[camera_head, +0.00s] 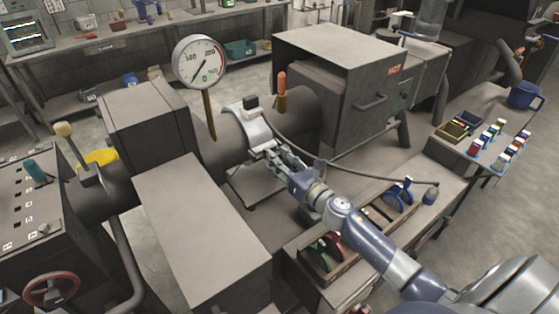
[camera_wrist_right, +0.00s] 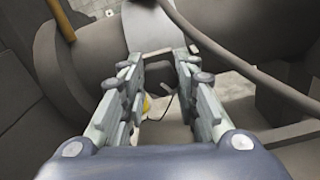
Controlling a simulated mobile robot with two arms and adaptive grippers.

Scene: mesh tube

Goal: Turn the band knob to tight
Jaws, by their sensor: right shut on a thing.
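The metal band (camera_head: 256,128) wraps around the dark tube near the middle of the head view; it also shows at the top of the right wrist view (camera_wrist_right: 148,25). A black block (camera_head: 250,102) sits on top of the band. My right gripper (camera_head: 268,150) is at the band's near lower end. It is shut on a small piece there, apparently the band knob, which is mostly hidden by the fingers. In the right wrist view the fingertips (camera_wrist_right: 158,54) stand apart with a thin pale bar between them. The knob's setting cannot be read. My left gripper is not in view.
A round gauge (camera_head: 200,62) stands on a post left of the band. An orange-tipped handle (camera_head: 282,90) rises behind it. A large grey box (camera_head: 335,80) marked HOT stands right. A dark cable (camera_head: 370,180) passes close above my right gripper. A wooden tray (camera_head: 310,262) lies in front.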

